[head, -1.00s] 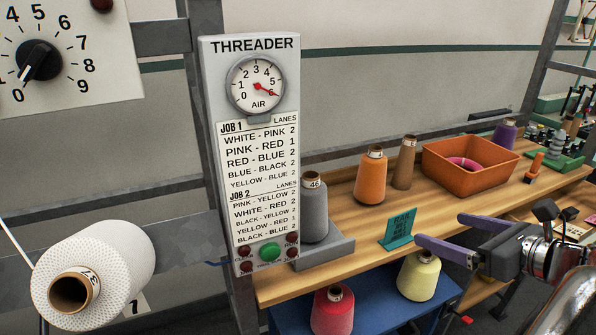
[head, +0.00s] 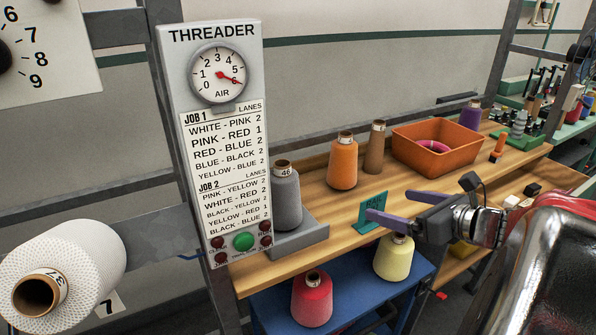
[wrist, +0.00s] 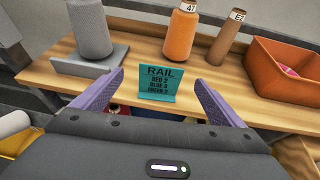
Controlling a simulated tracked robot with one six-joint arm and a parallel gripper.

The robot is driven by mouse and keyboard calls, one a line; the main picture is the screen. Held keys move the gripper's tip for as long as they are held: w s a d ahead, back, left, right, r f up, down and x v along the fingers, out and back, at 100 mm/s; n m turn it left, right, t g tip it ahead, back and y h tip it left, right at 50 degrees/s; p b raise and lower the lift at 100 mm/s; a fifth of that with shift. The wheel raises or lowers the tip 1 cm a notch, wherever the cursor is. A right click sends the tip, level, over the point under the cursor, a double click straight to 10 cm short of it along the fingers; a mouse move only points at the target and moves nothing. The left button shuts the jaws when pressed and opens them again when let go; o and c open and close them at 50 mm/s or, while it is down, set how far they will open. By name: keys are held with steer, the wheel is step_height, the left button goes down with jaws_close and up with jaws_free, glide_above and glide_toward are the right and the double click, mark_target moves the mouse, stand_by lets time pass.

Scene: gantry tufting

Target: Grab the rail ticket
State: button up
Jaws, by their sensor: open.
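The rail ticket (head: 372,211) is a small teal card with dark print, standing upright on the wooden bench near its front edge. In the wrist view the ticket (wrist: 158,84) faces me, with "RAIL" and several colour lines on it, centred between the fingertips. My gripper (head: 398,207) has two purple fingers, spread apart and empty. In the wrist view my gripper (wrist: 160,82) has one finger on either side of the ticket, nearer to me than the card. In the head view a finger overlaps the ticket's right part; I cannot tell whether they touch.
On the wooden bench (head: 310,240), a grey cone (head: 286,195) stands on a grey stand left of the ticket. An orange cone (head: 343,162), a brown cone (head: 375,147) and an orange bin (head: 440,150) stand behind. A yellow cone (head: 394,257) and a red cone (head: 312,298) stand lower, on a blue surface.

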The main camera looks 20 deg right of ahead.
mark_target(375, 197)
steer(key=shift+x, duration=1.3)
steer(key=shift+w, duration=0.1)
steer(key=shift+r+x, duration=0.2)
steer(key=shift+x, duration=2.35)
steer(key=shift+w+d+r, duration=0.1)
steer(key=shift+d, duration=0.05)
steer(key=shift+c, duration=0.4)
steer(key=c, duration=1.3)
steer(key=shift+r, duration=0.1)
step_height(375, 197, up, 10)
steer(key=shift+f, duration=0.1)
